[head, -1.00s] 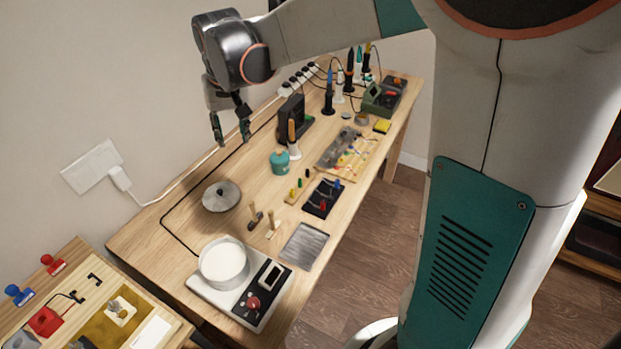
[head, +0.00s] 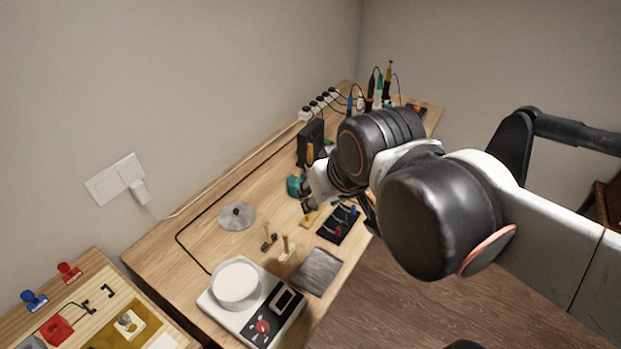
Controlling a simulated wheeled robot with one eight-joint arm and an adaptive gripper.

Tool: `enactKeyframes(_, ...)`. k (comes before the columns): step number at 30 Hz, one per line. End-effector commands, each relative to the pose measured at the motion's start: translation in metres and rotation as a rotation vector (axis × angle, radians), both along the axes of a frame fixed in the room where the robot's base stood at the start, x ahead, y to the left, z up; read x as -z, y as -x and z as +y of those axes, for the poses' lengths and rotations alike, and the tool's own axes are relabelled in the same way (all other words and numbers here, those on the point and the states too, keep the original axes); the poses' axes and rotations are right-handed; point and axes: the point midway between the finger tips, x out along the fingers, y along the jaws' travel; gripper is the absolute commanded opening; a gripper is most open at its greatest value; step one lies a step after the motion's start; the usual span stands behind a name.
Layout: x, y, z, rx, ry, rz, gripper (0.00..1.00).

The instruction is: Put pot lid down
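The pot lid (head: 237,216) is a round, grey metal disc with a small dark knob. It lies flat on the wooden workbench (head: 175,247), left of the middle. The white-topped pot (head: 236,284) stands on the white hot plate unit (head: 272,326) near the bench's front end, apart from the lid. My gripper (head: 338,208) is over the bench to the right of the lid, clear of it. Its dark finger parts show spread apart with nothing seen between them. My wrist and arm partly hide it.
Two small wooden-handled tools (head: 269,239) stand between lid and hot plate. A grey square pad (head: 317,271), a black tray (head: 339,224) and a teal jar (head: 297,186) lie to the right. A black cable runs behind the lid. Bare wood surrounds the lid.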

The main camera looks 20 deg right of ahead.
Motion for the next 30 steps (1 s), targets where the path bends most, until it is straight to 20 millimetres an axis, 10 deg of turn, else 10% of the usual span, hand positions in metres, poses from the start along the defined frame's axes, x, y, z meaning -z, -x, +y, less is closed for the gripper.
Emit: enactKeyframes(30, 0.011, 0.022, -0.005, -0.008, 0.016, -0.043, 0.35)
